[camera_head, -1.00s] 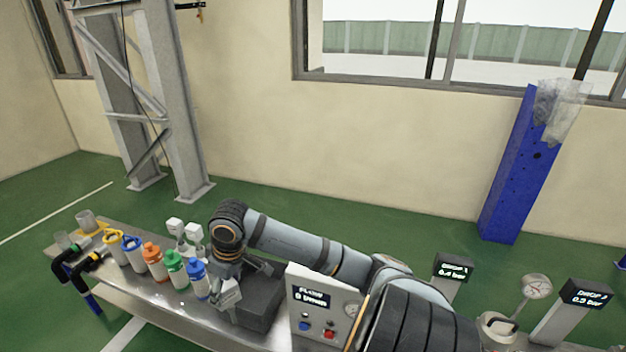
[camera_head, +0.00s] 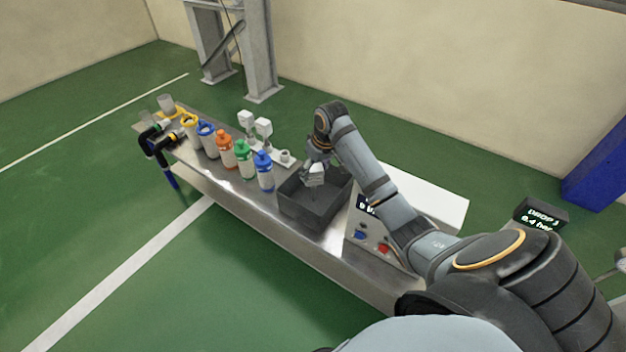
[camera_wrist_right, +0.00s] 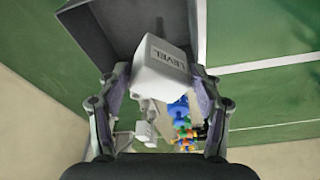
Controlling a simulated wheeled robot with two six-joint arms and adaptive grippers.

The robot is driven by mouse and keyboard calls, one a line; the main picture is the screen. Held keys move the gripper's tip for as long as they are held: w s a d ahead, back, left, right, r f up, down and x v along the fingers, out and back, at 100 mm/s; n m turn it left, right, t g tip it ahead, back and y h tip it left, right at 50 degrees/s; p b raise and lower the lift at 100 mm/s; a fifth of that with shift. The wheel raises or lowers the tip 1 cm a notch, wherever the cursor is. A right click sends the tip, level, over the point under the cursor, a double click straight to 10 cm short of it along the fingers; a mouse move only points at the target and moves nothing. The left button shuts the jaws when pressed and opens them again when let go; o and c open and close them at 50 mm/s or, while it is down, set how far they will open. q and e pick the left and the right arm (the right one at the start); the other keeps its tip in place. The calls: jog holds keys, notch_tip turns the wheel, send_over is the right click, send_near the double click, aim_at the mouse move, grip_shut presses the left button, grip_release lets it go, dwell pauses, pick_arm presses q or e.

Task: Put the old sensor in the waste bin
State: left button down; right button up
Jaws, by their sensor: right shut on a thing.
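The old sensor (camera_wrist_right: 160,70) is a white block marked LEVEL, held between the fingers of my right gripper (camera_wrist_right: 162,88) in the right wrist view. In the head view, the right gripper (camera_head: 315,172) and the pale sensor (camera_head: 312,178) are over the dark grey open box, which I take as the waste bin (camera_head: 306,208). The bin's wall also shows in the wrist view (camera_wrist_right: 112,28). Whether the sensor touches the bin cannot be told. My left gripper is not in view.
Blue (camera_head: 264,172), green (camera_head: 243,160) and orange (camera_head: 225,150) bottles stand left of the bin on the metal bench (camera_head: 222,183). White sensors (camera_head: 263,128) on a plate stand behind them. A flow panel (camera_head: 366,235) with buttons is right of the bin.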

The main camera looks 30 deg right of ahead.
jog(key=w+x, duration=0.1)
jog(key=x, duration=0.6)
jog(key=shift+w+d+b, duration=0.15)
jog(key=shift+d+b, duration=0.3)
jog(key=shift+d, duration=0.05)
jog(key=o, duration=0.7)
jog(key=shift+f, duration=0.1)
jog(key=o, duration=0.5)
jog(key=shift+c, duration=0.2)
jog(key=p+v, duration=0.2)
jog(key=v, duration=1)
